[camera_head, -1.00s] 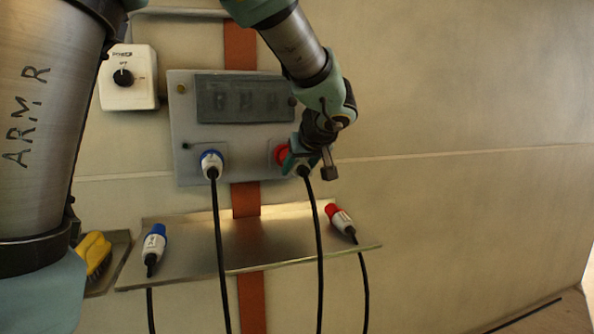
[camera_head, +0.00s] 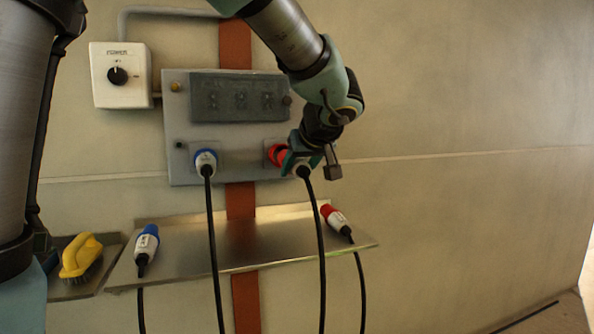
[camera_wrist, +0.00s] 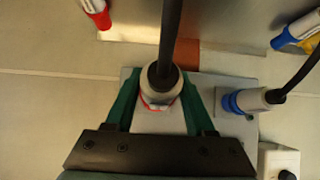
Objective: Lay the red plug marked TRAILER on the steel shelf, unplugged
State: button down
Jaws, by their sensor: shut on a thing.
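My gripper (camera_wrist: 160,103) is shut on a red plug with a pale body (camera_wrist: 159,91), its fingers on both sides of it. In the head view this plug (camera_head: 302,169) is at the red socket (camera_head: 278,154) on the grey panel, with its black cable hanging down. I cannot tell whether it is fully seated, and no marking on it is legible. Another red plug (camera_head: 335,218) lies on the right end of the steel shelf (camera_head: 270,240); it shows at the top of the wrist view (camera_wrist: 97,12). Its marking is also unreadable.
A blue plug (camera_head: 205,162) is in the panel's left socket, its cable hanging before the shelf. Another blue plug (camera_head: 147,244) lies at the shelf's left end. A yellow brush (camera_head: 80,257) sits on a tray further left. A power switch (camera_head: 120,76) is upper left. The shelf's middle has bare room.

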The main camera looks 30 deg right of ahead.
jog(key=shift+g, duration=0.4)
jog(key=shift+w+d+f+b, duration=0.15)
jog(key=shift+w+f+b, duration=0.4)
jog(key=shift+f, duration=1.7)
jog(key=shift+w+d+f+b, duration=0.1)
jog(key=shift+f+b, duration=0.8)
jog(key=shift+f, duration=1.4)
jog(key=shift+w+d+f+b, duration=0.15)
jog(key=shift+w+f+b, duration=0.4)
jog(key=shift+f, duration=1.7)
jog(key=f+b, duration=0.4)
jog(key=b, duration=0.2)
jog(key=shift+s, duration=0.2)
jog(key=shift+c, duration=0.8)
grip_release()
jog(key=v, duration=1.1)
jog(key=shift+b, duration=0.4)
